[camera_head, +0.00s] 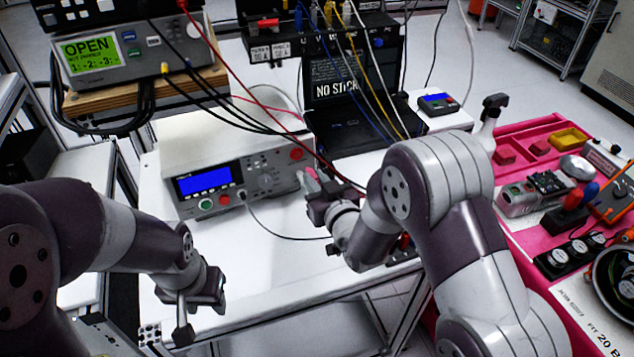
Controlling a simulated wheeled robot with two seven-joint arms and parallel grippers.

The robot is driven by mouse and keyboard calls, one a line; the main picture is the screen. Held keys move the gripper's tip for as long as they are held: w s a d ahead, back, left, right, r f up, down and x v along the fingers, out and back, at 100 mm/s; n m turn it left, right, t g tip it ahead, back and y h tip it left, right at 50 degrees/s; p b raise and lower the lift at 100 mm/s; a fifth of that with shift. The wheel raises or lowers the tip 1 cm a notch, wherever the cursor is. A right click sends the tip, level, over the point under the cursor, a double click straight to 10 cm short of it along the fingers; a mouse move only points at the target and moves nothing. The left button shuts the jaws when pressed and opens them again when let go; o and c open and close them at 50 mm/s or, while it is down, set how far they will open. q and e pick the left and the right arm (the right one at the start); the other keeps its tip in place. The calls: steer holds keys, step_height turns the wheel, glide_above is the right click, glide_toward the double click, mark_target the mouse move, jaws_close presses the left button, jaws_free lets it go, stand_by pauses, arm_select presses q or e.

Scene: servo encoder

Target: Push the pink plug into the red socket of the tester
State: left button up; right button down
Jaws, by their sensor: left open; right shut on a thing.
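The tester (250,148) is a white box with a blue screen, standing on the white table. Its red socket (297,154) is at the upper right of the front panel. My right gripper (312,186) is shut on the small pink plug (310,174), just in front of the panel's right edge and a little below the red socket. The gripper's fingers partly hide the plug, and I cannot tell whether its tip touches the panel. My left gripper (187,312) is open and empty, pointing down near the table's front left.
A dark laptop (345,85) stands behind, with red, blue, yellow and black leads hanging across. A meter reading OPEN (90,50) sits on a wooden shelf at upper left. A pink bench (530,240) with parts is on the right. The table front is mostly clear.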

mark_target(309, 169)
steer(key=shift+w+a, duration=0.15)
steer(key=shift+w, duration=0.15)
steer(key=shift+w+a+r, duration=0.1)
steer(key=shift+w+r, duration=0.05)
steer(key=shift+w, duration=0.1)
steer(key=x, duration=0.3)
steer(key=shift+w+a+f+b, duration=0.1)
steer(key=shift+w+b, duration=0.15)
steer(key=shift+w, duration=0.1)
steer(key=shift+w+a+f+b, duration=0.1)
steer(key=shift+w+a+b, duration=0.05)
steer(key=shift+w+b, duration=0.15)
steer(key=shift+w+a, duration=0.15)
steer(key=shift+w, duration=0.2)
arm_select(q)
steer(key=shift+s+d+f, duration=0.1)
steer(key=shift+s+f, duration=0.2)
steer(key=shift+f, duration=0.15)
steer(key=shift+f+b, duration=0.65)
